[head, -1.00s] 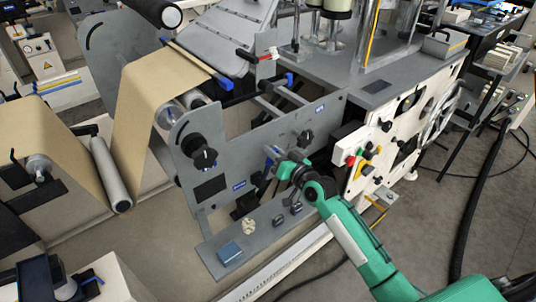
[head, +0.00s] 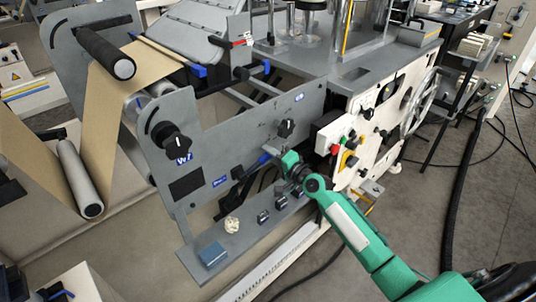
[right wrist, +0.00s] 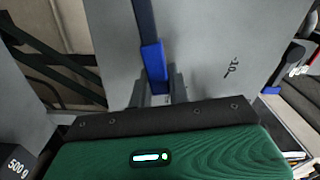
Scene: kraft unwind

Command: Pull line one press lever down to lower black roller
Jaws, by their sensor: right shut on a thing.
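The press lever (head: 265,159) is a dark bar with a blue grip on the grey side panel, slanting up to the right from a dark pivot. In the right wrist view its blue grip (right wrist: 154,66) runs down between my jaws. My right gripper (head: 280,161) is shut on this grip; its fingers show in the wrist view (right wrist: 160,90), with the tips partly hidden. The black roller (head: 106,52) with a pale end sits at upper left, over the brown kraft web (head: 110,98). I cannot tell whether it presses on the web. My left gripper is not in view.
Black knobs (head: 177,141) stick out of the grey panel (head: 215,145). A white control panel (head: 375,130) stands just right of my gripper.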

